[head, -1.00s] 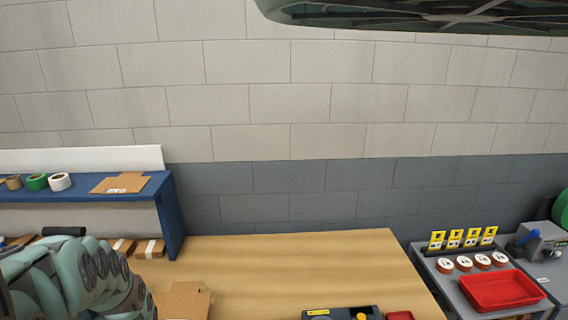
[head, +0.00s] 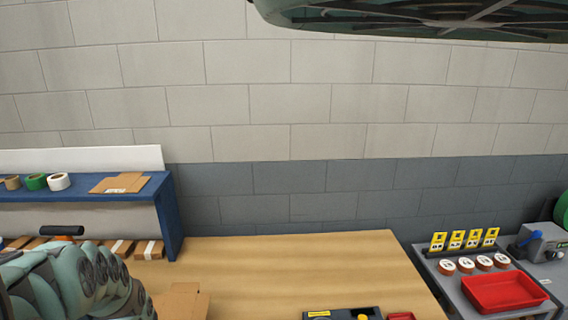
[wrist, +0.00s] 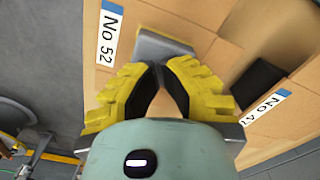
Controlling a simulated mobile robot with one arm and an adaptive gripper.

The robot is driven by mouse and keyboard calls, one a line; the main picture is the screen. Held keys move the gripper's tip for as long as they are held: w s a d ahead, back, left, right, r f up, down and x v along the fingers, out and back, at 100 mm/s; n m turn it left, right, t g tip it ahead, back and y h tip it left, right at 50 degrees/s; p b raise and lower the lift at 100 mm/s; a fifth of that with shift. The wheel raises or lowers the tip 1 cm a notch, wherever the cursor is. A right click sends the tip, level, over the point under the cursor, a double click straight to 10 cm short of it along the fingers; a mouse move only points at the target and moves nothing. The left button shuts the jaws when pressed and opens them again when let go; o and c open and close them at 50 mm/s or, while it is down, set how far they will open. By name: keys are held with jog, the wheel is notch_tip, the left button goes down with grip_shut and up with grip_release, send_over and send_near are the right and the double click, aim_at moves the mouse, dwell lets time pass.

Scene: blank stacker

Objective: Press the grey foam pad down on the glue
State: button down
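The grey foam pad (wrist: 163,44) lies at the top middle of the wrist view, on brown cardboard beside a label reading "No 52" (wrist: 108,38). My gripper (wrist: 158,65) has yellow fingers with dark inner faces, and their tips come together at the pad's near edge. The fingers look shut, with nothing clearly seen between them. I cannot tell whether the tips touch the pad or are just above it. No glue shows; any under the pad is hidden. In the head view my arm covers the lower left, and the pad is not seen there.
A second label (wrist: 266,107) and a dark patch (wrist: 258,82) are to the right in the wrist view. In the head view, a blue shelf (head: 172,215) with tape rolls stands left. The wooden table (head: 300,262) is mostly clear. A red tray (head: 503,291) is at right.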

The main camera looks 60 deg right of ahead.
jog(key=shift+f+b, duration=0.55)
jog(key=shift+b, duration=0.1)
dwell(2.4)
jog(key=shift+r, duration=0.1)
jog(key=shift+r+p, duration=2.8)
jog(key=shift+r, duration=1.15)
jog(key=shift+f, duration=0.1)
